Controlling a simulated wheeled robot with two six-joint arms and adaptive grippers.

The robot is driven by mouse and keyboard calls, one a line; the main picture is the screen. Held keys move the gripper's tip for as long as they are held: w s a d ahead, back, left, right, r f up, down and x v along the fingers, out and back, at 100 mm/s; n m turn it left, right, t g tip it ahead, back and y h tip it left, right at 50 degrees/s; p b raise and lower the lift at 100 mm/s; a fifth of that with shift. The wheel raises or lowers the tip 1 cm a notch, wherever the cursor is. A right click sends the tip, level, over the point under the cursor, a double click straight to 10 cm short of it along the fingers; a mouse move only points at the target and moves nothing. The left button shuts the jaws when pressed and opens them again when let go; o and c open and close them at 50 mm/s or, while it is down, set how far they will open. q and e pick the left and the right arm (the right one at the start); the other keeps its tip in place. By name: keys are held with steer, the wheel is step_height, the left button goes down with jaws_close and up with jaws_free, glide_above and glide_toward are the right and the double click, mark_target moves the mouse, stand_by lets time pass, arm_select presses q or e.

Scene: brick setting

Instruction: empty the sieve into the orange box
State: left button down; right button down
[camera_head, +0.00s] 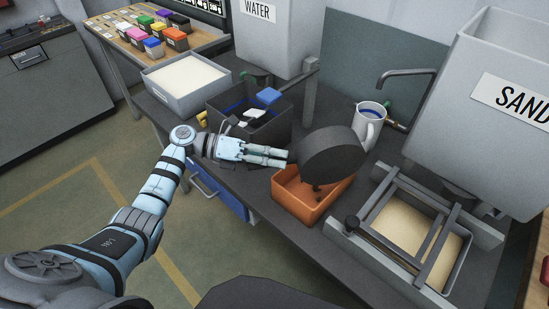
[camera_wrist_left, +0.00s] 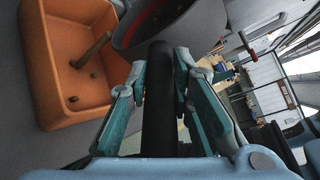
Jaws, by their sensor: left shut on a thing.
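The sieve (camera_head: 335,153) is a dark round pan, tipped on its side above the orange box (camera_head: 288,204). In the left wrist view its dark handle (camera_wrist_left: 158,105) runs between my left gripper's fingers, and its round body (camera_wrist_left: 165,22) is at the top. My left gripper (camera_head: 278,156) is shut on the handle, left of the pan. A few dark bits show below the pan, over or in the orange box. The left wrist view shows brown pieces in the orange box (camera_wrist_left: 55,45). The inside of the sieve is hidden in the head view. My right gripper is not in view.
A white jug (camera_head: 368,127) stands close behind the sieve. A sand tray with metal rails (camera_head: 415,235) is to the right, under the SAND bin (camera_head: 500,110). A dark bin (camera_head: 230,118) and a white-filled tray (camera_head: 187,82) stand behind my left gripper.

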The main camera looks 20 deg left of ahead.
arm_select(q)
steer(key=shift+w+a+r+n, duration=0.15)
steer(key=shift+w+n, duration=0.1)
steer(key=shift+n, duration=0.05)
step_height(320, 180, up, 7)
steer(key=m+t+y+p, duration=0.4)
steer(key=m+p, duration=0.4)
steer(key=m, duration=0.5)
steer(key=shift+w+a+t+p, duration=0.3)
steer(key=shift+t+p, duration=0.1)
steer(key=shift+t, duration=0.4)
